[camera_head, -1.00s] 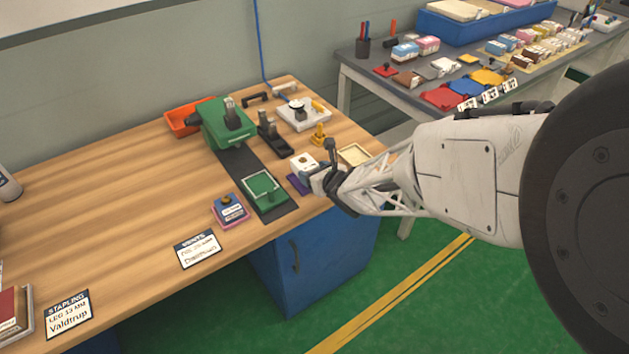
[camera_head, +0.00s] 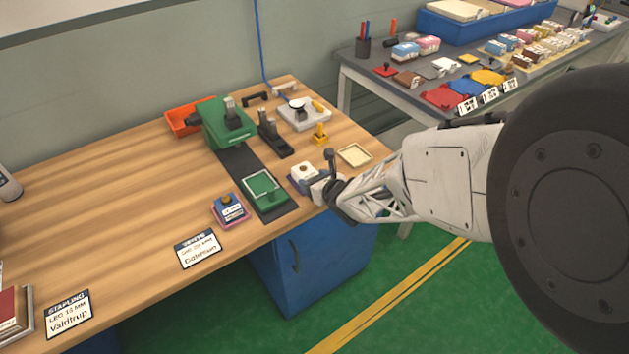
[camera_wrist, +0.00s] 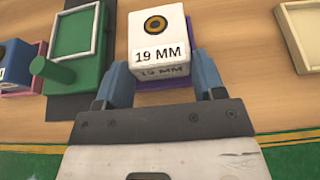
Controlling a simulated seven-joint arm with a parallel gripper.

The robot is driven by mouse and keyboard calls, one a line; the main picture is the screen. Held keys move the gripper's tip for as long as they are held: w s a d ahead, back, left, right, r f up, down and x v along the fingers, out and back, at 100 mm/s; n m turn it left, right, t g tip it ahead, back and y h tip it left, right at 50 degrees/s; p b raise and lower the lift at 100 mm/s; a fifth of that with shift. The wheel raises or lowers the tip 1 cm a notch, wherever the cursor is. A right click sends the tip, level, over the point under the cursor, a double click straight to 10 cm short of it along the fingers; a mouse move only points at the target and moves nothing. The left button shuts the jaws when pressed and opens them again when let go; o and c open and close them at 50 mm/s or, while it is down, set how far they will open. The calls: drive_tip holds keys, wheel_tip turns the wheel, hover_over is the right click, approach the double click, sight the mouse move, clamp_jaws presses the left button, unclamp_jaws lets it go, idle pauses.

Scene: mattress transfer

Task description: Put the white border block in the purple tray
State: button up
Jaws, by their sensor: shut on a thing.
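The white border block (camera_head: 304,171) has a dark ring with a yellow-orange centre on top. In the wrist view the block (camera_wrist: 158,25) shows a "19 MM" label facing me. My gripper (camera_head: 318,186) is shut on it, with one blue-grey finger on each side in the wrist view (camera_wrist: 163,82). The purple tray (camera_head: 292,183) is directly under the block and mostly hidden by it. In the wrist view a purple strip of the tray (camera_wrist: 167,83) shows below the block's front. I cannot tell whether the block rests fully on the tray floor.
A green press plate (camera_head: 264,188) stands close on the left, with a blue block in a pink tray (camera_head: 237,223) beyond it. An empty cream tray (camera_head: 354,155) lies to the right. The table's front edge is near.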

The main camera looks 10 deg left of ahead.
drive_tip(key=shift+f, duration=0.1)
drive_tip(key=o, duration=1)
drive_tip(key=shift+c, duration=0.2)
drive_tip(key=v, duration=1.2)
idle(0.4)
